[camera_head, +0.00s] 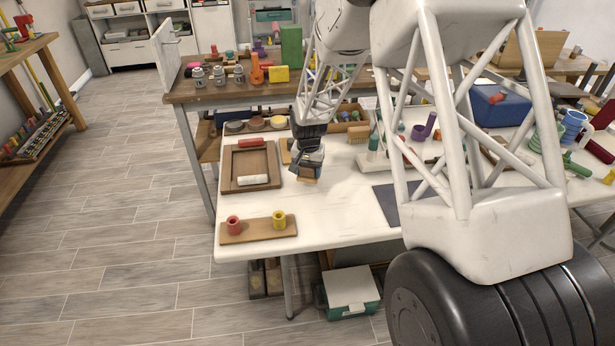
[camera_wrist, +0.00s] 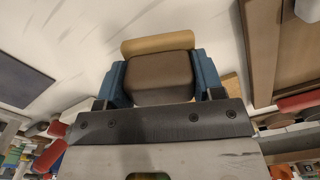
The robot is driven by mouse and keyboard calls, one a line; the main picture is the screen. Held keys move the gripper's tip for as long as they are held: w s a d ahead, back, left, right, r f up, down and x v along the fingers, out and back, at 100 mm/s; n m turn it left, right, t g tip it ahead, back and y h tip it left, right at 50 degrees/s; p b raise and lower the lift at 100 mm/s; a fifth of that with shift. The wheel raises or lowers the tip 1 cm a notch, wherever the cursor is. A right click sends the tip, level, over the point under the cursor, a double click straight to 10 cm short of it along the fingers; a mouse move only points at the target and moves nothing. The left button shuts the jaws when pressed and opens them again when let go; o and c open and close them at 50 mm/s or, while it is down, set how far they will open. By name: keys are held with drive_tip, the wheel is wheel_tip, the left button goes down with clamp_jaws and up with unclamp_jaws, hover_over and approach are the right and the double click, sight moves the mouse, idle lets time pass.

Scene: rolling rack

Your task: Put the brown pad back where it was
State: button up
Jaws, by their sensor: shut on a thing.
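My gripper (camera_head: 308,168) is over the white table, right of the wooden tray. In the wrist view its blue fingers (camera_wrist: 160,82) are shut on the sides of the brown pad (camera_wrist: 158,80). The pad is a dark brown block with a tan part (camera_wrist: 158,43) along its far edge. In the head view the fingers hide most of the pad; a tan bit (camera_head: 306,181) shows below them. I cannot tell whether it touches the table. A small tan piece (camera_wrist: 231,84) lies on the table just right of my gripper in the wrist view.
A board (camera_head: 258,236) with red and yellow cups lies nearer. A dark mat (camera_head: 385,200) is to the right. White tabletop is clear between.

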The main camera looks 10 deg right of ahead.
sight(308, 176)
drive_tip(key=shift+w, duration=0.1)
drive_tip(key=shift+w, duration=0.25)
drive_tip(key=shift+w+f, duration=0.1)
drive_tip(key=shift+f, duration=1.7)
drive_tip(key=shift+f, duration=0.15)
drive_tip(key=o, duration=1)
drive_tip(key=shift+c, duration=0.2)
drive_tip(key=shift+r, duration=0.2)
wheel_tip(308, 176, up, 11)
drive_tip(key=shift+r, duration=0.45)
